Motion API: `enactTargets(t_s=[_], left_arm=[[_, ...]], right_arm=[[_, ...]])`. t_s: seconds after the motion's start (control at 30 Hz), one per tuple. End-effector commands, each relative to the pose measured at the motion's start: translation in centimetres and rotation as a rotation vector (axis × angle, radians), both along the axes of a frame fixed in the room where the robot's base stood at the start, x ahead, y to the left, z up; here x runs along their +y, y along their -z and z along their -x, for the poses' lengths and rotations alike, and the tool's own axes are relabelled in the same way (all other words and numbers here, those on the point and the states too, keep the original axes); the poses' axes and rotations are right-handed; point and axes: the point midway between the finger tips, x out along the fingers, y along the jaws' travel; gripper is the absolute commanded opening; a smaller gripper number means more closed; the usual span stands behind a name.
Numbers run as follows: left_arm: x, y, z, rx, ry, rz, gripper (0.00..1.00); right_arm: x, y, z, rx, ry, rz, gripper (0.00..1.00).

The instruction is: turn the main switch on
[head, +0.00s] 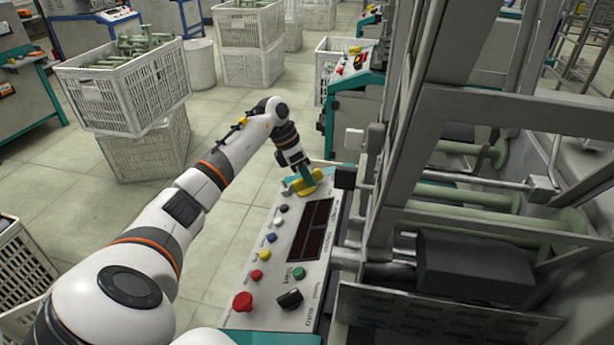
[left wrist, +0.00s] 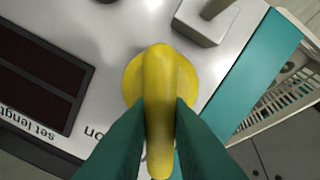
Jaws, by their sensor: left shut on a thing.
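The main switch is a yellow rotary knob (head: 303,188) at the far end of the sloped grey control panel (head: 262,290). My left gripper (head: 304,174) reaches down onto it from above. In the left wrist view the knob (left wrist: 160,62) has a raised grip bar on a round yellow base. The two green fingers (left wrist: 160,105) are shut on the sides of this bar, which lies along the fingers. A printed "on", upside down in this view, stands left of the knob. Part of the base is hidden by the fingers. My right gripper is not in view.
The panel has dark displays (head: 310,228), several coloured buttons, a red mushroom button (head: 243,302) and a black knob (head: 290,299). The grey machine frame (head: 395,150) rises close on the right. Crates (head: 125,90) stand at the left, with open floor between.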

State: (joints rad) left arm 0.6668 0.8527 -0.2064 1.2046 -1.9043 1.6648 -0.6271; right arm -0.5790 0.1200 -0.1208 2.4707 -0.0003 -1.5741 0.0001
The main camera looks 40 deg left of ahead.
Motion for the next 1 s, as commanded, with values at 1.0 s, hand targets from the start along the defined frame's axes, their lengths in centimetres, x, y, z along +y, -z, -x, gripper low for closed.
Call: enactTargets(t_s=[1.0], left_arm=[[-0.6,0.0,0.9,-0.287,0.701,-0.16,0.0]], right_arm=[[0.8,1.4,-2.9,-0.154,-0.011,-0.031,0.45]])
